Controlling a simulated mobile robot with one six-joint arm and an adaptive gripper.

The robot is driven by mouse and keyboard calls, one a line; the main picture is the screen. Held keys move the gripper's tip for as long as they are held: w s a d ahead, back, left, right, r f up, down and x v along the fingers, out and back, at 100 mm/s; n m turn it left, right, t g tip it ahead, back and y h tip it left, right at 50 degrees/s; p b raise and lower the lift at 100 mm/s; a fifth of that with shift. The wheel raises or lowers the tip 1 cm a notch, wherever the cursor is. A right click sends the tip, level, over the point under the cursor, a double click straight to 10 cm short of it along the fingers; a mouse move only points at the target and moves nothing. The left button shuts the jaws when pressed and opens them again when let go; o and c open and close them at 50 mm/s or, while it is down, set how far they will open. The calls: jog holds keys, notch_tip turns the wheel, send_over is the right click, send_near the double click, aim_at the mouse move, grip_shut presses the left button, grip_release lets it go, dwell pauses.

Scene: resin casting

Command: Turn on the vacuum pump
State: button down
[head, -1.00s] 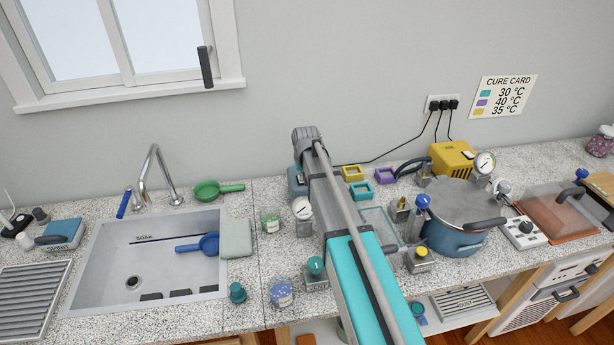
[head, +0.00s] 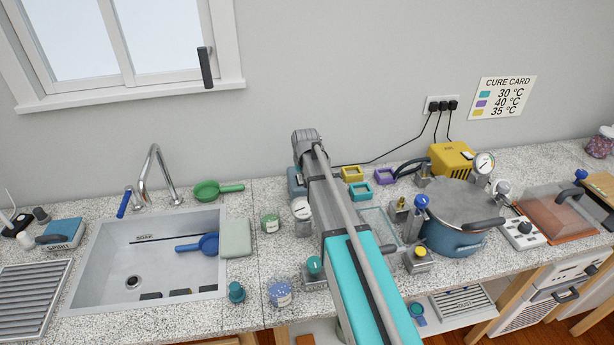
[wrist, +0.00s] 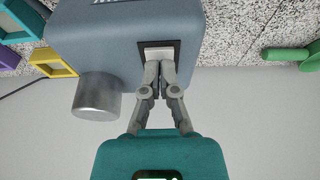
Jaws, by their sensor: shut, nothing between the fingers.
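A blue-grey box, which appears to be the vacuum pump (wrist: 110,35), fills the upper part of the wrist view. It has a pale rocker switch (wrist: 157,47) in a dark frame and a metal cylinder at one side. In the head view the pump (head: 296,181) is mostly hidden behind my arm. My gripper (wrist: 158,66) is shut and empty, its fingertips together at the edge of the switch. They seem to touch or nearly touch it; I cannot tell which. The switch's on or off position is not clear. The fingertips are hidden in the head view.
Yellow, teal and purple moulds (head: 385,176) lie right of the pump. A gauge (head: 301,208) stands in front of it. A blue pot (head: 455,236) and a yellow machine (head: 452,158) are farther right. A green scoop (head: 207,191) and the sink (head: 112,250) are at left.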

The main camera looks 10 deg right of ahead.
jog(key=shift+r+p, duration=0.3)
jog(key=shift+r, duration=0.15)
jog(key=shift+r, duration=0.15)
jog(key=p+v, duration=0.2)
jog(key=p, duration=0.1)
jog(key=p+v, duration=0.1)
jog(key=v, duration=0.1)
jog(key=shift+w+r, duration=0.2)
jog(key=shift+w, duration=0.1)
jog(key=s+p+v, duration=0.2)
jog(key=p+v, duration=0.6)
jog(key=v, duration=0.1)
jog(key=shift+f+p, duration=0.2)
jog(key=shift+p, duration=0.2)
dwell(0.4)
